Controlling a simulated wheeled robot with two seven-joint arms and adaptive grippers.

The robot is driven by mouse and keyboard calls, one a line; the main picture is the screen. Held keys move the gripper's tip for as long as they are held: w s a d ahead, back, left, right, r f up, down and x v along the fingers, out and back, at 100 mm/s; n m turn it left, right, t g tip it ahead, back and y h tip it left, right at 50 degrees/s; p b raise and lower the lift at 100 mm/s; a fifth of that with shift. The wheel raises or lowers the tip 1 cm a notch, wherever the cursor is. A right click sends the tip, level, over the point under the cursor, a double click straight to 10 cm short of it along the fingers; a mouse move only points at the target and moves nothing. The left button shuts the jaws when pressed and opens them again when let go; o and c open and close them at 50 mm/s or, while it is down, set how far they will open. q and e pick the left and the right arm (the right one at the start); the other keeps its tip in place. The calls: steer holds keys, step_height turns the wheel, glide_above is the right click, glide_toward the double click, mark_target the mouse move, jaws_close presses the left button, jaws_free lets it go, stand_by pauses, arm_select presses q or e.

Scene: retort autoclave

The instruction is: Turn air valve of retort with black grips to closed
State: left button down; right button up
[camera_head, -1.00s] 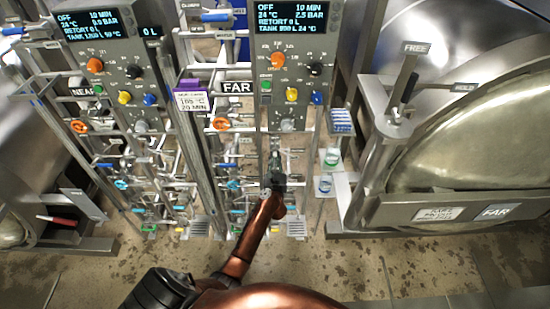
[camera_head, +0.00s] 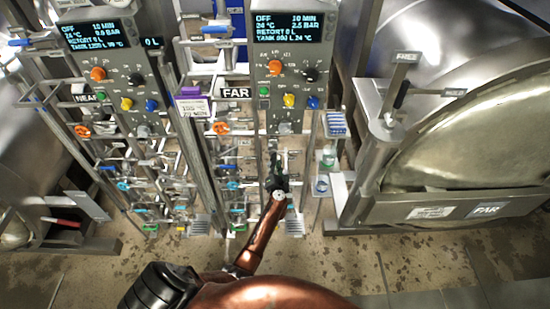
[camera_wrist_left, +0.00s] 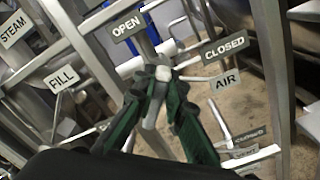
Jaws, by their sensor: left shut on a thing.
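My left gripper (camera_head: 275,158) reaches up to the pipework under the FAR control panel (camera_head: 288,60) in the head view. In the left wrist view its green fingers (camera_wrist_left: 163,76) are closed around the grey handle of the air valve (camera_wrist_left: 163,73). The handle lies between the OPEN sign (camera_wrist_left: 128,27) and the CLOSED sign (camera_wrist_left: 224,47), with the AIR sign (camera_wrist_left: 225,82) just below CLOSED. The fingers hide part of the handle, so its exact angle is hard to tell. The FAR retort (camera_head: 470,130) has a black grip (camera_head: 404,92). My right gripper is not in view.
STEAM (camera_wrist_left: 14,30) and FILL (camera_wrist_left: 61,78) signs mark pipes at the left of the wrist view. The NEAR panel (camera_head: 115,65) and its pipework stand left. A red grip (camera_head: 62,222) shows at lower left. Upright posts flank the gripper closely. The floor in front is clear.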

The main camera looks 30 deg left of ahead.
arm_select(q)
steer(key=m, duration=0.1)
steer(key=m+p, duration=0.1)
steer(key=shift+w+d+f+m, duration=0.1)
steer(key=shift+d+f+m, duration=0.1)
steer(key=shift+m, duration=0.2)
steer(key=m, duration=0.2)
steer(key=shift+d+f+m, duration=0.15)
steer(key=shift+f+m, duration=0.1)
steer(key=shift+m, duration=0.15)
steer(key=m, duration=0.1)
steer(key=m+p, duration=0.1)
steer(key=shift+f+m, duration=0.2)
steer(key=shift+m, duration=0.1)
steer(key=shift+f+m, duration=0.15)
steer(key=shift+m, duration=0.55)
steer(key=c, duration=2)
jaws_free()
steer(key=shift+o, duration=0.2)
